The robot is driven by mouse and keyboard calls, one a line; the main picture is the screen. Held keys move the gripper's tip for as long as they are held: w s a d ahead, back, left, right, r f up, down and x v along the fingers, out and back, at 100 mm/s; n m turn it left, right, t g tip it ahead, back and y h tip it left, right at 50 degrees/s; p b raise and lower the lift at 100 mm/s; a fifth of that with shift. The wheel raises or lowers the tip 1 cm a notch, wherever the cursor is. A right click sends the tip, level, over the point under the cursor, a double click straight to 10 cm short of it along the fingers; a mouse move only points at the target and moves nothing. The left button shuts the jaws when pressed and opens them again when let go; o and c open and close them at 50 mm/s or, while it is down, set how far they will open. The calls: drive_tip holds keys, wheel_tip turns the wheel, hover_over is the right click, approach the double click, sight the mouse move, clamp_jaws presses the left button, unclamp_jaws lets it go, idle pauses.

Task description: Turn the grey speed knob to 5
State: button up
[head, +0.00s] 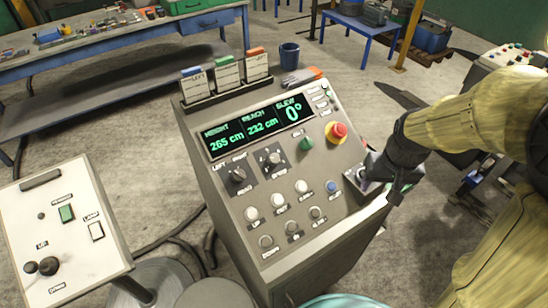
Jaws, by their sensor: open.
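The grey console (290,215) stands in the middle of the head view with its sloped face toward me. My dark gripper (379,187) is open over the console's right edge, next to a small light plate there. It hides part of that plate and whatever control it bears. I see nothing held in the jaws.
A green display (255,127) reads height 265 cm, reach 232 cm, slew 0°. A red emergency button (337,131), a green button (306,143) and several pale buttons (279,200) share the face. Card holders and a blue cup (289,56) stand along its top. A joystick panel (62,235) is left.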

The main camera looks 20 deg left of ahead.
drive_tip(key=w+a+r+n+g+b, duration=0.15)
drive_tip(key=w+a+n, duration=0.25)
drive_tip(key=w+a, duration=0.85)
wheel_tip(320, 180, up, 2)
drive_tip(key=n+b, duration=0.2)
drive_tip(key=n, duration=0.3)
hover_over(274, 157)
drive_tip(key=shift+w+r+g, duration=0.2)
drive_tip(key=shift+g, duration=0.15)
wheel_tip(274, 157, down, 17)
drive_tip(key=shift+s+f+p, duration=0.1)
drive_tip(key=shift+f+p, duration=0.1)
drive_tip(key=shift+p, duration=0.9)
drive_tip(key=c, duration=1)
